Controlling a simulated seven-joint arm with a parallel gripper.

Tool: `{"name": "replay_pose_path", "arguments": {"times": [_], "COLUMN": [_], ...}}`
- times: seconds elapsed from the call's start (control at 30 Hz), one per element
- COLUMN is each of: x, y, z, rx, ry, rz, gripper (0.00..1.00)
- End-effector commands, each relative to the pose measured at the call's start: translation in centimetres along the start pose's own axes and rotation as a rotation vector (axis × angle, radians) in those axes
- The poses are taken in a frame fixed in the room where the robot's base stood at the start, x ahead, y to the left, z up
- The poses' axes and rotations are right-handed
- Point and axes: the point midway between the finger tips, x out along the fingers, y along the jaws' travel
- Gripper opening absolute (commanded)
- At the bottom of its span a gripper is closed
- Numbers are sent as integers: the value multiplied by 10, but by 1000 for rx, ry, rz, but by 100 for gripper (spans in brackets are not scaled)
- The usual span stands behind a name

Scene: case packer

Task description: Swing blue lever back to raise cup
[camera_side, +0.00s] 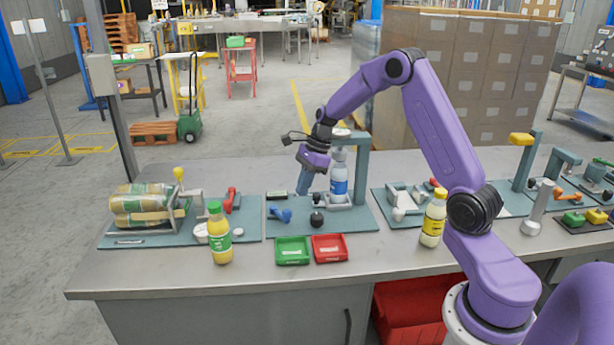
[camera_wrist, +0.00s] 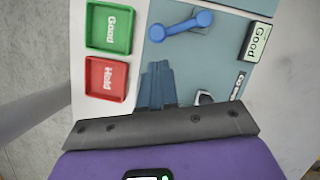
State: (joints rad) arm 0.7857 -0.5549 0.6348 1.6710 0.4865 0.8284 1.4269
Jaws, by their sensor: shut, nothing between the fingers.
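The blue lever (camera_side: 280,214) lies low on the teal base plate (camera_side: 355,219) of the middle station. In the wrist view the blue lever (camera_wrist: 182,27) shows as a bar with rounded ends. My gripper (camera_side: 302,190) is shut and empty, pointing down above the plate, behind the lever in the side view. In the wrist view my gripper's fingertips (camera_wrist: 157,66) are apart from the lever. A clear bottle with a blue label (camera_side: 339,180) stands upright on a grey holder (camera_side: 340,201), under a teal post's arm. I cannot pick out the cup for sure.
A green tray (camera_side: 292,251) and a red tray (camera_side: 330,248) lie at the plate's front. A black knob (camera_side: 317,219) stands near the lever. Yellow bottles (camera_side: 219,235) (camera_side: 433,218) stand to either side. A green "Good" block (camera_wrist: 258,39) shows in the wrist view.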

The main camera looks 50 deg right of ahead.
Motion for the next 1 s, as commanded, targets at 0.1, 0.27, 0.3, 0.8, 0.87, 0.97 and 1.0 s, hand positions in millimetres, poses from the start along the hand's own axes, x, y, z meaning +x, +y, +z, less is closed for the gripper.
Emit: {"name": "replay_pose_path", "arguments": {"times": [0.1,0.27,0.3,0.8,0.87,0.97,1.0], "x": [20,38,41,47,47,47,48], "y": [1,0,0,0,0,1,2], "z": [0,0,-1,0,1,2,4], "rx": [0,0,0,1,5,25,36], "ry": [1,0,0,0,0,0,0], "rz": [4,1,1,-1,-3,-10,-13], "gripper": [0,0,0,0,0,0,0]}}
